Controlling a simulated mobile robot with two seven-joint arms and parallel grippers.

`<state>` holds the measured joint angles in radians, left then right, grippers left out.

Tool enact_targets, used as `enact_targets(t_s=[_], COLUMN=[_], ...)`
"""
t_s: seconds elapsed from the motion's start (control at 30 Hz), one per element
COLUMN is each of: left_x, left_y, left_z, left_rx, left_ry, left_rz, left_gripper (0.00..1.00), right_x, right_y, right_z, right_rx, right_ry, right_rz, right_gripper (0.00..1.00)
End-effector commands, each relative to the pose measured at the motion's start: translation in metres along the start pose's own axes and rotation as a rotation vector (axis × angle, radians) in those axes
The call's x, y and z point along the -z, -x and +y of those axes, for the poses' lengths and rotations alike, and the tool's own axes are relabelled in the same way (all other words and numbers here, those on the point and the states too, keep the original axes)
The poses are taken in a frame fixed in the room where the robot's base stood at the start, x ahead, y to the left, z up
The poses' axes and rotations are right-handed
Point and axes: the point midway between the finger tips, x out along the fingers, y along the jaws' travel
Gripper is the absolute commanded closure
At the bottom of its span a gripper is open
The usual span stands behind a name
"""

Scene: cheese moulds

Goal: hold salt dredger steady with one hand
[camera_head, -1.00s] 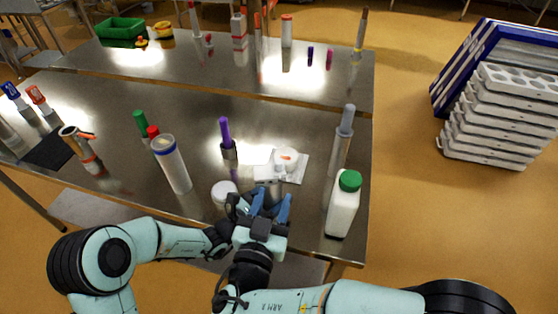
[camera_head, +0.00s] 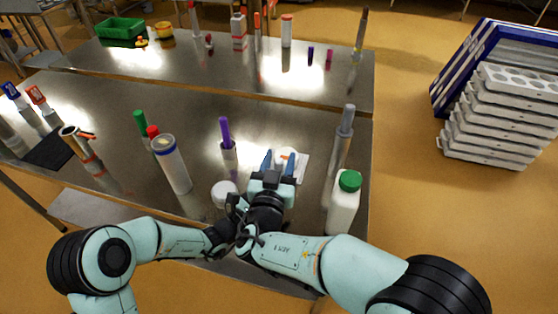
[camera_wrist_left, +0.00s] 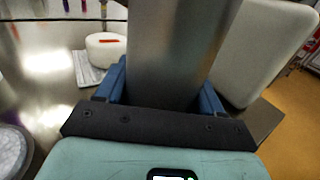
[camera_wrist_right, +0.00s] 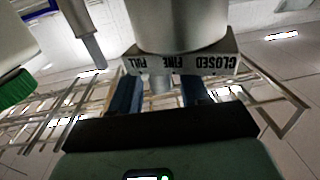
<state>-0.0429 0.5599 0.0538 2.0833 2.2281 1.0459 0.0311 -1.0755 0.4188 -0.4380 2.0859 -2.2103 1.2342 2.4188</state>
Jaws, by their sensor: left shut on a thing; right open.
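The salt dredger is a grey metal cylinder (camera_wrist_left: 178,50). In the left wrist view it stands between the blue fingers of my left gripper (camera_wrist_left: 163,92), which is shut on it. In the right wrist view its body (camera_wrist_right: 178,22) and lettered dial ring (camera_wrist_right: 190,64) show; "CLOSED", "FINE" and "FULL" appear upside down. My right gripper (camera_head: 279,160) is open, its fingers (camera_wrist_right: 160,95) close to the ring; I cannot tell whether they touch it. In the head view my right gripper and wrist hide the dredger and most of my left gripper.
A white round cheese (camera_head: 291,154) lies on a pale sheet just beyond. A green-capped white bottle (camera_head: 343,205) stands close right. A white-filled bowl (camera_head: 222,189), a tall blue-lidded container (camera_head: 172,165) and a purple-topped tool (camera_head: 227,140) stand left.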

Motion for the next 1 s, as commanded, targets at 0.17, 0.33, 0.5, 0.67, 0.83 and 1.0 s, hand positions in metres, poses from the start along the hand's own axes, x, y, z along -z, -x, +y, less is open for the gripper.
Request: enact_targets(t_s=[0.17, 0.33, 0.5, 0.67, 0.83, 1.0], left_x=[0.000, 0.000, 0.000, 0.000, 0.000, 0.000], left_y=[0.000, 0.000, 0.000, 0.000, 0.000, 0.000], left_z=[0.000, 0.000, 0.000, 0.000, 0.000, -0.001], left_rx=[0.000, 0.000, -0.001, 0.000, 0.001, 0.002], left_ry=[0.000, 0.000, 0.001, 0.000, 0.000, 0.000], left_rz=[0.000, 0.000, 0.000, 0.000, 0.001, 0.001], left_gripper=[0.76, 0.76, 0.76, 0.76, 0.76, 0.76], right_x=[0.000, 0.000, 0.000, 0.001, 0.000, 0.000], right_y=[-0.001, 0.000, 0.000, 0.006, 0.014, 0.016], right_z=[0.000, 0.000, -0.001, -0.025, -0.046, -0.049], right_rx=[0.000, 0.000, 0.000, 0.004, 0.002, 0.003], right_ry=[0.000, 0.000, 0.000, 0.000, 0.000, -0.001], right_rz=[0.000, 0.000, 0.000, 0.004, 0.001, 0.000], right_gripper=[0.54, 0.93, 1.00, 1.00, 1.00, 1.00])
